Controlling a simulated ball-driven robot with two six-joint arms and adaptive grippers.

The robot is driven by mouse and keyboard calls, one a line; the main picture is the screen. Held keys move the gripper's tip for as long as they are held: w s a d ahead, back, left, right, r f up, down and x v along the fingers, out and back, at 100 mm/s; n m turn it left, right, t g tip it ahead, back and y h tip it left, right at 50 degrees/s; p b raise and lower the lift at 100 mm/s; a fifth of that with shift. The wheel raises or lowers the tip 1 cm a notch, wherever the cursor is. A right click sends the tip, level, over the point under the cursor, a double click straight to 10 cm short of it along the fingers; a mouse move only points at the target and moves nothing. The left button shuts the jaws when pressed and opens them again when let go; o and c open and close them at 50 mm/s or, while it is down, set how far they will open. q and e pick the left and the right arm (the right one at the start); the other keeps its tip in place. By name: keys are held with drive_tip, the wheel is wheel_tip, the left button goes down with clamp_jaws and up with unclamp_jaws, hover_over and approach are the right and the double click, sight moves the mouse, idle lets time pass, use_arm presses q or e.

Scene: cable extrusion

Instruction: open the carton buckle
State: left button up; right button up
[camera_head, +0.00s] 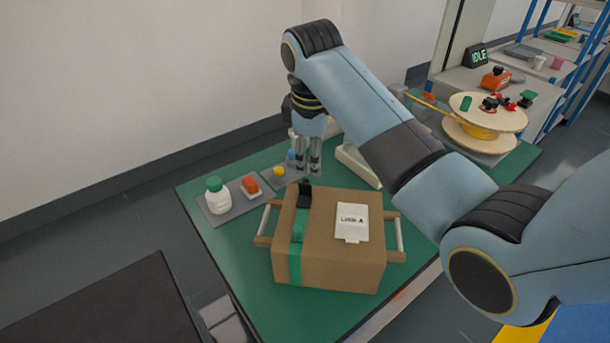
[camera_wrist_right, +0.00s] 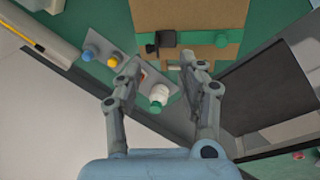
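A brown carton (camera_head: 338,268) stands on the green table, with a green strap (camera_head: 296,262) around its left part. A black buckle (camera_head: 304,194) sits on the strap near the far top edge, and a green piece (camera_head: 298,226) stands on the strap nearer the front. The buckle also shows in the right wrist view (camera_wrist_right: 163,40). My right gripper (camera_head: 307,172) points down above and behind the buckle, apart from it. In the right wrist view its fingers (camera_wrist_right: 162,68) are spread with nothing between them. My left gripper is in neither view.
A white label plate (camera_head: 352,221) lies on the carton, and bar handles (camera_head: 399,236) stick out at its sides. A grey tray holds a white bottle with green cap (camera_head: 217,198) and a red-orange part (camera_head: 250,184). A cable spool (camera_head: 487,112) stands at the back right. The front-left table is clear.

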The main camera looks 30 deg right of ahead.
sight(305, 180)
drive_tip(key=shift+n, duration=0.5)
drive_tip(key=w+f, duration=0.1)
drive_tip(key=f, duration=0.2)
drive_tip(key=w+f, duration=0.1)
drive_tip(key=f, duration=0.2)
drive_tip(key=w+d+f, duration=0.1)
drive_tip(key=w+f, duration=0.1)
drive_tip(key=f, duration=0.1)
drive_tip(key=shift+f, duration=0.15)
clamp_jaws()
